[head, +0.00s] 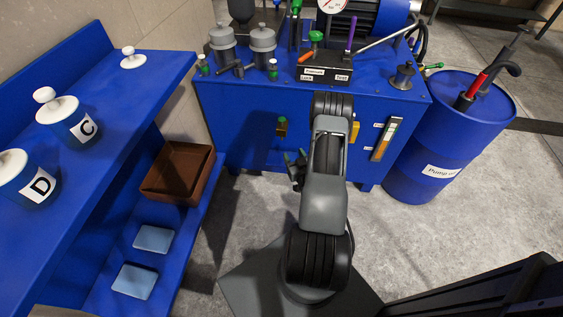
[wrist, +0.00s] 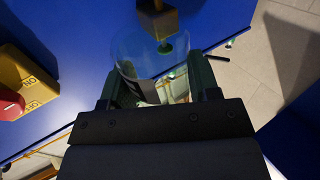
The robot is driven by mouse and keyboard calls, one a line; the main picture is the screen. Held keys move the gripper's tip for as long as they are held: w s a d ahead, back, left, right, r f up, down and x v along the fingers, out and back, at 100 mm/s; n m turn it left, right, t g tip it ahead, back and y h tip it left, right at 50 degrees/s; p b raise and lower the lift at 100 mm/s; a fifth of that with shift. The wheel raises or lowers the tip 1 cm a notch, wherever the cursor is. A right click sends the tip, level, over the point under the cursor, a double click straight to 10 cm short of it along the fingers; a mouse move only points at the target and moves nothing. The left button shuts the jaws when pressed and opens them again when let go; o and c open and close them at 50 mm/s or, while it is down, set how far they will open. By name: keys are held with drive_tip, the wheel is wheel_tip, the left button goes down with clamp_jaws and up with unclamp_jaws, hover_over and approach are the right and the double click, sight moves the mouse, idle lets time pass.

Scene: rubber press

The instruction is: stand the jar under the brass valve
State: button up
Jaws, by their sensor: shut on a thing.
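A clear glass jar (wrist: 135,58) is between the two dark green fingers of my gripper (wrist: 155,88) in the wrist view. The gripper is shut on it. The brass valve (wrist: 158,20), a brass block with a green part, shows at the jar's far rim and overlaps it in the picture. I cannot tell whether the valve is directly above the jar's mouth. In the head view the valve (head: 281,126) is on the blue cabinet's front. My gripper (head: 296,165) is below it, partly hidden by my arm, and the jar cannot be made out there.
The blue cabinet (head: 240,145) carries grey pots and levers. A yellow labelled block (wrist: 27,82) with a red part is left in the wrist view. A blue drum (head: 415,165) stands right; a blue shelf (head: 120,95) with jars and a brown bin (head: 160,178) stands left.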

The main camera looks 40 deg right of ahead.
drive_tip(key=w+d+f+b, duration=0.1)
drive_tip(key=w+f, duration=0.2)
drive_tip(key=w, duration=0.1)
drive_tip(key=w+d+f+b, duration=0.1)
drive_tip(key=w+f+b, duration=0.1)
drive_tip(key=w+f, duration=0.1)
drive_tip(key=w+d+f+b, duration=0.1)
drive_tip(key=w+f, duration=0.2)
drive_tip(key=w, duration=0.2)
drive_tip(key=shift+w+d+f+b, duration=0.15)
drive_tip(key=shift+w+f+b, duration=0.05)
drive_tip(key=shift+w+b, duration=0.1)
drive_tip(key=shift+w+f, duration=0.15)
drive_tip(key=shift+f, duration=0.1)
drive_tip(key=shift+f+b, duration=0.85)
drive_tip(key=shift+f, duration=0.65)
drive_tip(key=shift+f, duration=0.1)
drive_tip(key=shift+f, duration=0.1)
drive_tip(key=o, duration=1)
